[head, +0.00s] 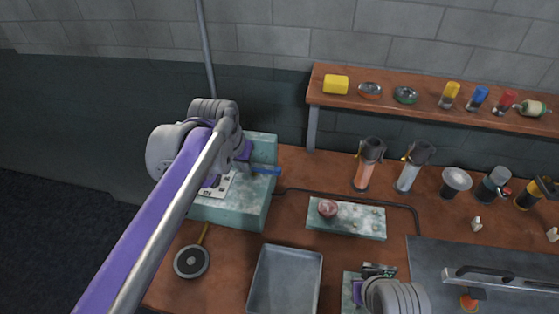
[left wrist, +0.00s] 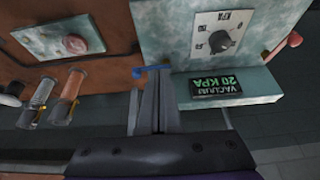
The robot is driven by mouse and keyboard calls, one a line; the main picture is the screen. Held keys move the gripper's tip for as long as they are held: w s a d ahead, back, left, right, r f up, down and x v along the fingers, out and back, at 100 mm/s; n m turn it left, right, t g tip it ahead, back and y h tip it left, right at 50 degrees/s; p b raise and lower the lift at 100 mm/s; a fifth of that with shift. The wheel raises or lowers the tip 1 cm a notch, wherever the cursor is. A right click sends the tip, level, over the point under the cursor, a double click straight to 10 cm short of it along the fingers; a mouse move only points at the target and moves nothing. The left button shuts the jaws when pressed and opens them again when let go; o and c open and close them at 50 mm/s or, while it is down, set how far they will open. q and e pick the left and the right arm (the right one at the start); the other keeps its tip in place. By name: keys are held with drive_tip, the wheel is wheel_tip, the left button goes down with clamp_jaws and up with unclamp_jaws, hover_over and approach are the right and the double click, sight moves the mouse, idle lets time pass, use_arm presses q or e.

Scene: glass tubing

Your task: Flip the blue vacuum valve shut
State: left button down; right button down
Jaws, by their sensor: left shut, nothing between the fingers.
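The blue valve lever (head: 264,170) sticks out to the right from the teal vacuum box (head: 240,210) in the head view. In the left wrist view the same blue lever (left wrist: 150,71) lies across the tips of my left gripper (left wrist: 156,80). The fingers are shut with nothing between them; I cannot tell whether they touch the lever. The box also shows a black dial (left wrist: 221,41) and a green display (left wrist: 228,86) reading vacuum 20 kPa. My left arm hides part of the box in the head view. Part of my right gripper (head: 357,292) shows at the bottom edge, its fingers hidden.
A marbled plate (head: 350,229) lies right of the box. A raised shelf (head: 440,118) carries small items.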

use_arm(q)
drive_tip(key=m+g, duration=0.1)
drive_tip(key=m, duration=0.1)
hover_over(266, 171)
drive_tip(key=d, duration=0.4)
use_arm(e)
drive_tip(key=shift+s+f+b, duration=0.2)
drive_tip(key=shift+f+b, duration=0.1)
drive_tip(key=shift+f, duration=0.2)
use_arm(q)
drive_tip(key=shift+w+d+r, duration=0.2)
drive_tip(key=shift+w, duration=0.6)
use_arm(e)
drive_tip(key=shift+s+f, duration=0.15)
drive_tip(key=shift+f, duration=0.2)
use_arm(q)
wheel_tip(266, 171, down, 10)
drive_tip(key=shift+s+r, duration=0.15)
drive_tip(key=shift+s, duration=0.15)
